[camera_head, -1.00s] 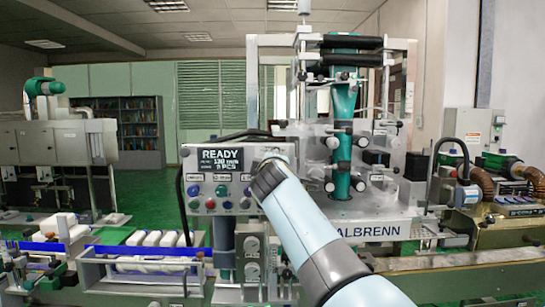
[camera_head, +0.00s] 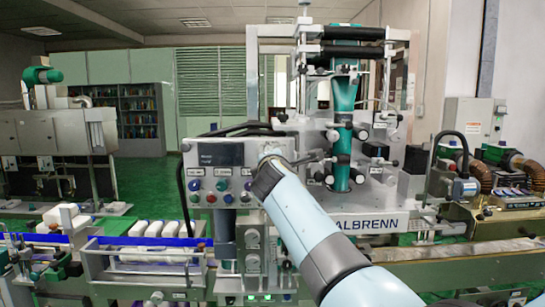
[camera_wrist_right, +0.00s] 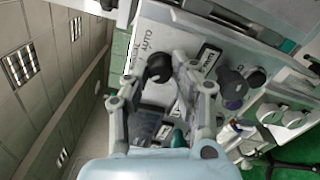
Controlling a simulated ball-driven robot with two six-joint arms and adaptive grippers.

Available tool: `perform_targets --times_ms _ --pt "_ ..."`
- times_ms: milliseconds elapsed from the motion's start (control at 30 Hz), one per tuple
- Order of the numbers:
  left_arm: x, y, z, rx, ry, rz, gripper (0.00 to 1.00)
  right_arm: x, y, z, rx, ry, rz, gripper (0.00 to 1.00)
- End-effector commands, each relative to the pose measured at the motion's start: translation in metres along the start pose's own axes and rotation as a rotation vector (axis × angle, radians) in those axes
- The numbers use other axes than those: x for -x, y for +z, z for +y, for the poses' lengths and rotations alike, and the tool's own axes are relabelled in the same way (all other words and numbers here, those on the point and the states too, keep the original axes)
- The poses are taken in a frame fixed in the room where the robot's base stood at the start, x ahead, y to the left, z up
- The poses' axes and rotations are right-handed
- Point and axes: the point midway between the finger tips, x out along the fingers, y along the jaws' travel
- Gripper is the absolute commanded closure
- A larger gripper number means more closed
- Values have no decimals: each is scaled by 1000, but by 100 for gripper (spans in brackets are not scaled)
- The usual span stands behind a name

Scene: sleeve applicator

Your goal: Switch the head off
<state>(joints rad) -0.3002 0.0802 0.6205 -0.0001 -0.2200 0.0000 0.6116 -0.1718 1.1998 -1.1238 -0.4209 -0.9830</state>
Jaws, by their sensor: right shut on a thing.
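The control panel (camera_head: 214,173) stands at the front of the sleeve applicator. Its display (camera_head: 221,155) is dark, with only faint small text that I cannot read. My right arm reaches in from the lower right, and my right gripper (camera_wrist_right: 156,68) is at the panel's upper right, mostly hidden behind the arm in the head view. In the right wrist view its fingers are closed around a black selector knob (camera_wrist_right: 159,67), near the printed word AUTO. The applicator's head (camera_head: 343,120), with a green sleeve strip running down it, is to the right. My left gripper is out of view.
Coloured buttons (camera_head: 222,191) sit in rows on the panel, left of my right arm. Another dark knob (camera_wrist_right: 234,85) is near the gripper in the wrist view. A conveyor with white packs (camera_head: 155,229) is at the lower left. Black cables rise above the panel.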

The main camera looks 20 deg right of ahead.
Motion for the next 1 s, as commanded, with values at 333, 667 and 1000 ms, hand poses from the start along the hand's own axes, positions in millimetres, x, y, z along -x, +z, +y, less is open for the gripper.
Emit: perform_targets --times_ms 333,667,1000 --pt "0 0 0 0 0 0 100 1 -2 -4 6 -7 3 100" --pt "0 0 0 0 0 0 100 0 -1 -3 5 -4 2 52" --pt "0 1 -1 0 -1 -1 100 0 5 15 2 1 -2 52"
